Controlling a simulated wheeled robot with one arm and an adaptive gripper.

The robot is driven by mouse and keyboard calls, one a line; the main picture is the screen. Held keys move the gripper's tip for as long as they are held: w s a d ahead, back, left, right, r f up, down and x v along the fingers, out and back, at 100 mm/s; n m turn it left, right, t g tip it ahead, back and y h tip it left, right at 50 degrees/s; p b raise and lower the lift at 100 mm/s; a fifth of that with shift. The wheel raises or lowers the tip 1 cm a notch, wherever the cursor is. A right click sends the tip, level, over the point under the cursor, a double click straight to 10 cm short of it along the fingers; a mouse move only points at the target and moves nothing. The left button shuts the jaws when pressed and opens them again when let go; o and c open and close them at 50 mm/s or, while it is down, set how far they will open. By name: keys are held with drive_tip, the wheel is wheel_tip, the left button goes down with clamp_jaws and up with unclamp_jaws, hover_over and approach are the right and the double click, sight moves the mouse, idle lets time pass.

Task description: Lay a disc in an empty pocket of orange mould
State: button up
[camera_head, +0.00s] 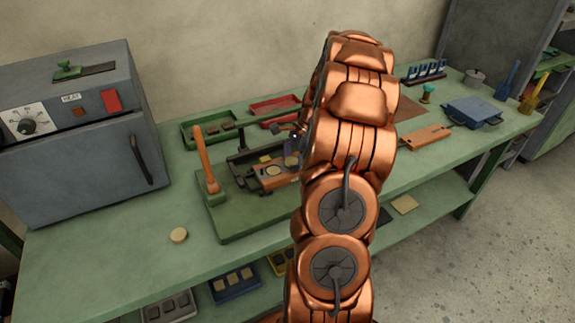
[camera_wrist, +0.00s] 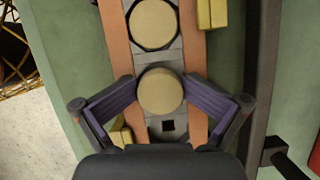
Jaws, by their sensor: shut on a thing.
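The orange mould (camera_head: 268,185) lies in the press on the green base. In the wrist view its orange sides (camera_wrist: 191,45) flank a grey middle strip. One cream disc (camera_wrist: 154,24) lies in a round pocket at the top of that view. A second cream disc (camera_wrist: 160,91) is between the purple finger pads of my gripper (camera_wrist: 162,96), over the grey strip. My gripper is shut on this disc; whether it touches the mould I cannot tell. In the head view my copper arm hides most of the gripper. A loose disc (camera_head: 179,235) lies on the bench.
An orange lever (camera_head: 206,160) stands at the left of the green press base (camera_head: 240,220). Yellow blocks (camera_wrist: 213,12) sit beside the mould. A grey oven (camera_head: 75,150) is at the left, a green tray (camera_head: 200,132) and red tray (camera_head: 272,105) behind. The front left bench is mostly clear.

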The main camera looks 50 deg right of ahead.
drive_tip(key=shift+s+d+f, duration=0.15)
drive_tip(key=shift+f, duration=0.05)
drive_tip(key=o, duration=1.3)
drive_tip(key=shift+c, duration=0.2)
drive_tip(key=shift+d+r, duration=0.2)
drive_tip(key=shift+r, duration=0.3)
drive_tip(key=v, duration=1.1)
